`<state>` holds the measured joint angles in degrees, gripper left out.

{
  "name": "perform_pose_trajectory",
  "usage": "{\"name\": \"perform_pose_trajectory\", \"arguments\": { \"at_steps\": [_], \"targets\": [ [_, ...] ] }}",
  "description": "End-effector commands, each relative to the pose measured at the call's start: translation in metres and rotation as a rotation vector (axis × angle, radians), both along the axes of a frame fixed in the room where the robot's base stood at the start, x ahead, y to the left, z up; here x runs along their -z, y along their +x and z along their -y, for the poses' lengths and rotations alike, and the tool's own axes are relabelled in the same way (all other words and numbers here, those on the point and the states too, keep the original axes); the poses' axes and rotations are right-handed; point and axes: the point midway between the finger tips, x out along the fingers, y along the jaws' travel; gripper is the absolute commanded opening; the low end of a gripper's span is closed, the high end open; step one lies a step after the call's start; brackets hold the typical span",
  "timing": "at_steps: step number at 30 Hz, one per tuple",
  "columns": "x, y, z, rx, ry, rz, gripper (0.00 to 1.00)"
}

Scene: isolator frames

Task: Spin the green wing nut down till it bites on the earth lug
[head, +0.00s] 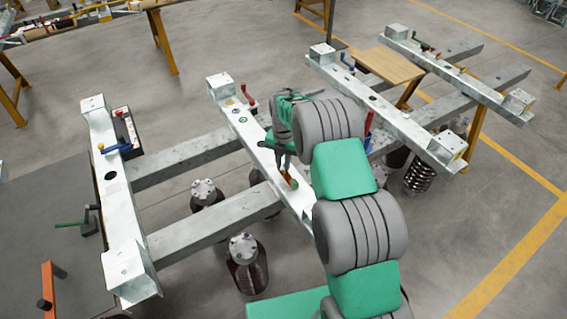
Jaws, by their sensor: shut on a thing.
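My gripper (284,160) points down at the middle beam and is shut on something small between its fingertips. I take it to be the green wing nut, but the fingers hide it, so its turn and seating cannot be seen. A small copper-brown piece (290,181), perhaps the earth lug, shows on the beam just below the fingertips. Whether the nut touches the lug cannot be told.
The pale middle beam (222,93) carries coloured round marks and a red lever (249,94). A left beam (113,195) has a blue lever (118,148). Dark capped cylinders (246,262) stand below. A wooden board (389,65) lies behind right. My arm covers the centre right.

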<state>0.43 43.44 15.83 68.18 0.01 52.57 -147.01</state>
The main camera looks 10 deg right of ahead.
Motion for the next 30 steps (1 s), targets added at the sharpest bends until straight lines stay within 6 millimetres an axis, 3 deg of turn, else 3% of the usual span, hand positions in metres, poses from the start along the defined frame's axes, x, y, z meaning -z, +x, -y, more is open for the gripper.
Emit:
{"name": "perform_pose_trajectory", "arguments": {
  "at_steps": [17,30],
  "targets": [
    [0.0012,0.0004,0.0001,0.062,0.000,0.001,0.00],
    [0.0024,-0.0007,0.0014,0.396,0.001,0.003,0.00]
  ]
}}
